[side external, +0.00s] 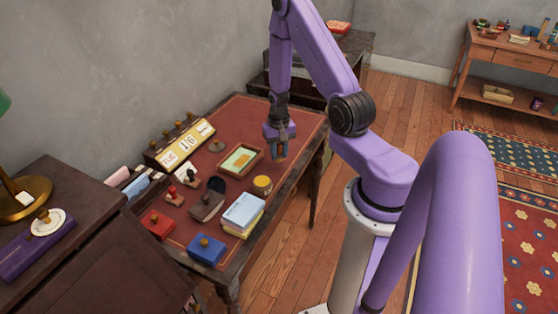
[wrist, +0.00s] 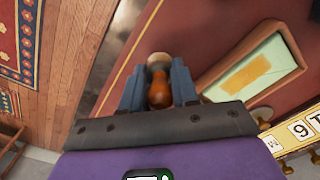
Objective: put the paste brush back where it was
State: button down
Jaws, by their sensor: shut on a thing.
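My gripper (side external: 280,150) is over the right part of the red-topped desk, to the right of the framed tray. In the wrist view my gripper (wrist: 159,82) is shut on the paste brush (wrist: 159,95). The brush has a rounded orange-brown wooden handle and a paler tan end pointing away from the wrist. In the side view the brush is small and mostly hidden by the fingers.
The wooden tray (side external: 224,171) holds a green sheet with an orange slip. A block calendar (side external: 183,145), stamps, a blue box (side external: 206,250) and stacked paper blocks (side external: 243,212) crowd the desk's left and front. Bare desktop (side external: 245,112) lies behind the tray.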

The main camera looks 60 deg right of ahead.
jog(key=shift+f, duration=1)
jog(key=shift+f, duration=0.4)
jog(key=c, duration=0.8)
grip_release()
jog(key=shift+c, duration=0.2)
jog(key=shift+r, duration=0.25)
